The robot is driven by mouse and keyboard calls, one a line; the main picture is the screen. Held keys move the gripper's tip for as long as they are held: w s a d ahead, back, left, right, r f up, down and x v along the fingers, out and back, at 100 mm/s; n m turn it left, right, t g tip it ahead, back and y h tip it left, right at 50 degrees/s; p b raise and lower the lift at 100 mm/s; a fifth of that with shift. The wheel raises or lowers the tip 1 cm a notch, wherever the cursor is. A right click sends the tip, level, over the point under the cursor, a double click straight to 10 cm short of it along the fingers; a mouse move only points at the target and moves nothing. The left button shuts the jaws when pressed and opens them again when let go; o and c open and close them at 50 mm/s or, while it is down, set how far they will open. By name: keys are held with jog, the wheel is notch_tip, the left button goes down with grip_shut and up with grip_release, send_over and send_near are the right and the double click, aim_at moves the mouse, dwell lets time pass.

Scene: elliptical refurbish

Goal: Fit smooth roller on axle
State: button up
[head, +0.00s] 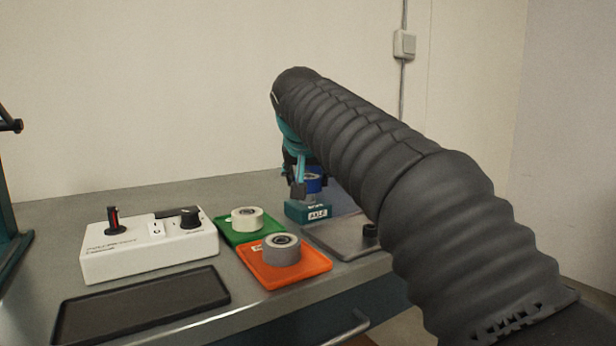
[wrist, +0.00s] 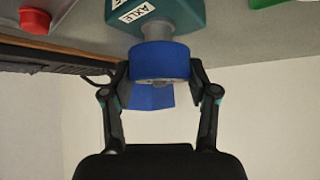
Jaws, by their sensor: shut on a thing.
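A blue roller (wrist: 160,62) is between the fingers of my gripper (wrist: 160,72), which is shut on it. The roller lines up with the grey shaft (wrist: 156,31) of the teal block (wrist: 184,12) labelled AXLE and meets its end. I cannot tell how far the shaft goes into it. In the head view the blue roller (head: 313,184) is just above the teal block (head: 308,212), and my gripper (head: 302,178) is partly hidden by my arm. A cream roller (head: 247,219) sits on a green tray (head: 230,236). A grey roller (head: 281,250) sits on an orange tray (head: 310,266).
A white control box (head: 150,249) with a dark knob and a lever stands on the left of the grey bench. An empty black tray (head: 145,304) lies in front of it. A grey plate (head: 340,238) with a small black part (head: 370,230) lies beside my arm.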

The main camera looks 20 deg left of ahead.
jog(key=shift+f, duration=0.35)
jog(key=o, duration=0.9)
jog(key=shift+r, duration=0.15)
jog(key=shift+p+v, duration=1.6)
jog(key=shift+v, duration=3.85)
